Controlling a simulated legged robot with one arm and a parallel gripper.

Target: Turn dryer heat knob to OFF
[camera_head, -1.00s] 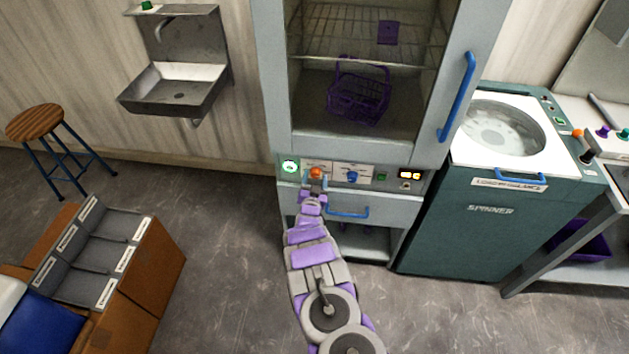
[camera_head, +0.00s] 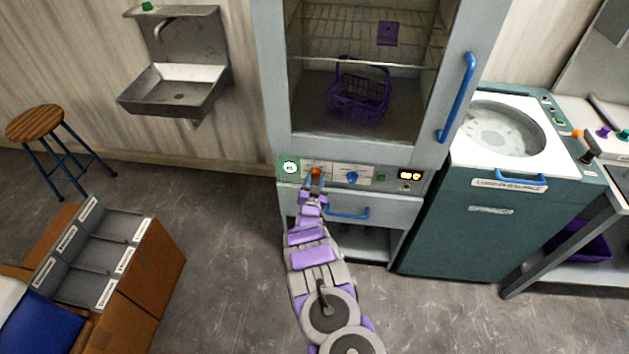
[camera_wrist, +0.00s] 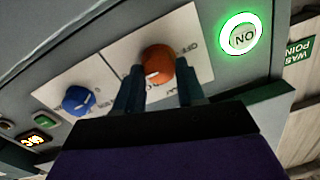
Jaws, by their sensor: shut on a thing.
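The dryer is a tall grey cabinet (camera_head: 268,110) with a glass door and a control panel below it. On the panel sits an orange knob (camera_head: 316,171) on a white label plate. My gripper (camera_head: 315,183) reaches up to it and is shut on it. In the wrist view the orange knob (camera_wrist: 158,65) sits between the two dark fingers of my gripper (camera_wrist: 158,88). Its white pointer line faces the lower left of the picture. The word OFF shows on the plate at the knob's upper right. The fingers hide part of the label.
A blue knob (camera_head: 352,177) is right of the orange one, with a display (camera_head: 410,175) beyond. A lit green ON ring (camera_head: 290,167) is at the left. A drawer with a blue handle (camera_head: 347,213) lies below. The teal spinner (camera_head: 480,225) stands at the right.

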